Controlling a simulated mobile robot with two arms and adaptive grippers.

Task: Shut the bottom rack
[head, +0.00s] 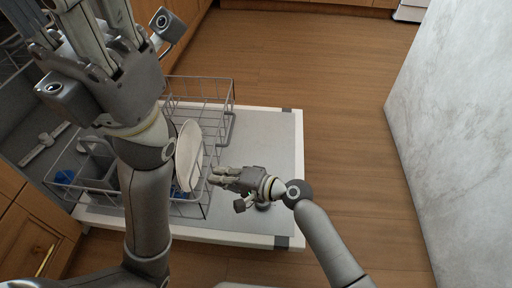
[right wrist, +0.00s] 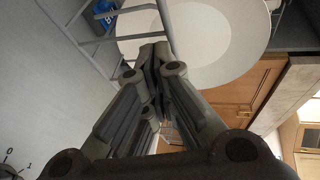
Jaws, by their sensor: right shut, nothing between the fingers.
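The bottom rack (head: 234,100) is a grey wire basket standing out over the lowered dishwasher door. A white plate (head: 189,155) stands in it; the plate also shows in the right wrist view (right wrist: 205,40). My right gripper (head: 214,175) is shut and empty, with its fingertips close to the rack's right side. In the right wrist view its closed fingers (right wrist: 154,55) point toward the plate and the rack's wires (right wrist: 75,38); I cannot tell whether they touch. My left gripper (head: 95,25) is raised close to the head camera, and its arm hides part of the rack.
The open dishwasher door (head: 268,150) lies flat under the rack, its right part bare. Blue items (head: 66,177) lie in the rack. A marble-sided island (head: 455,120) stands at the right. Wooden floor (head: 335,110) between is clear. Cabinets (head: 28,240) flank the dishwasher.

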